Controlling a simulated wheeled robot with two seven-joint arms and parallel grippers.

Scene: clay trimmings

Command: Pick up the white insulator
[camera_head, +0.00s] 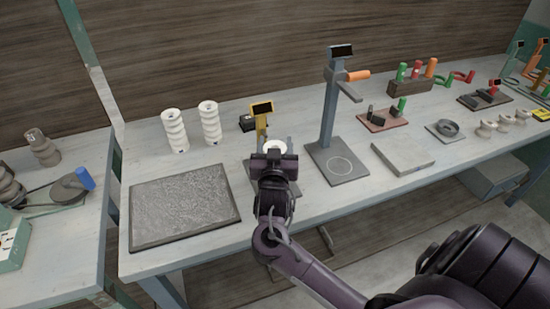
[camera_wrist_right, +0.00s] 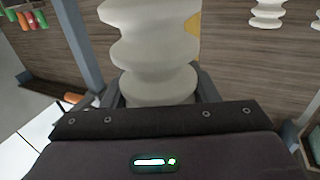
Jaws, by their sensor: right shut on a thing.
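The white insulator (camera_wrist_right: 150,50), ribbed and upright, stands between the fingers of my right gripper (camera_wrist_right: 160,92) in the right wrist view. The gripper is shut on its lower part. In the head view my right gripper (camera_head: 275,148) reaches over the table, and only the pale top of the insulator (camera_head: 275,146) shows between the fingers. Whether its base touches anything below is hidden. Two more white ribbed insulators stand upright to the left, one nearer (camera_head: 175,131) and one farther right (camera_head: 210,123). My left gripper is not in view.
A yellow device with a dark display (camera_head: 262,110) stands just behind the gripper. A tall blue-grey stand (camera_head: 329,115) rises close to its right. A dark textured mat (camera_head: 184,204) lies at left. A flat grey block (camera_head: 403,155) lies farther right.

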